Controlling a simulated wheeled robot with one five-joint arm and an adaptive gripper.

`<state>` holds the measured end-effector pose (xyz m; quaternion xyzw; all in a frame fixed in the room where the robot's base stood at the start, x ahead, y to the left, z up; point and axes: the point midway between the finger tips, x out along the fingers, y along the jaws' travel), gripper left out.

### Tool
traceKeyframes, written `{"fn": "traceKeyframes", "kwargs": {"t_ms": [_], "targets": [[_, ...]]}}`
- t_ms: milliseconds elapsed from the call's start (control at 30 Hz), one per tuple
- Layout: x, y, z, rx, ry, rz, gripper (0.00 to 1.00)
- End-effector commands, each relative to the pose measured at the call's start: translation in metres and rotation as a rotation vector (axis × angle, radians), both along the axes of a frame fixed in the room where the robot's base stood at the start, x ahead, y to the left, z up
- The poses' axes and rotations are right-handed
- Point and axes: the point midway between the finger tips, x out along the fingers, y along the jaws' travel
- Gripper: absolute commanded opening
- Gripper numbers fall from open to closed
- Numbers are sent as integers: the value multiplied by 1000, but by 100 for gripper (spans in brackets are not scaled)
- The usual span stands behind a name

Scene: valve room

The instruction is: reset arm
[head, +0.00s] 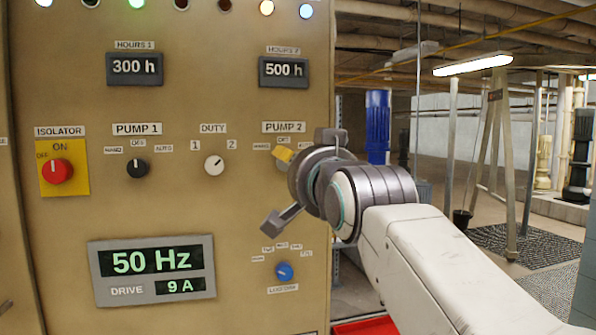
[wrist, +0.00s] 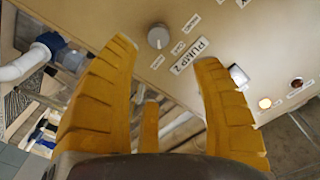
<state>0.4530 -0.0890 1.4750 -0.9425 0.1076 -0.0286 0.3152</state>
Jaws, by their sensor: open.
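My gripper (head: 284,188) is raised in front of the right part of the tan control panel (head: 230,100) in the head view. A round grey knob (wrist: 158,37) and the PUMP 2 label (wrist: 188,55) show on the panel beyond the fingers. I cannot tell whether the fingers touch the panel.
The panel carries a red isolator knob (head: 57,170), a black PUMP 1 selector (head: 137,168), a white DUTY selector (head: 214,164), a blue knob (head: 284,271) and a drive display (head: 152,269) reading 50 Hz. Open floor, pipes and a blue pump (head: 377,125) lie to the right.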

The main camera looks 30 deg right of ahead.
Motion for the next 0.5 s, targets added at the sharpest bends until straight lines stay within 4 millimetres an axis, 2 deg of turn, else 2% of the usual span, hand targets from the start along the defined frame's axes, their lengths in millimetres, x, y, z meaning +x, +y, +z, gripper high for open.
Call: {"fn": "traceKeyframes", "kwargs": {"t_ms": [367, 500], "targets": [[0, 0, -1, -47, 14, 1, 59], [-1, 0, -22, -176, 134, 12, 59]]}}
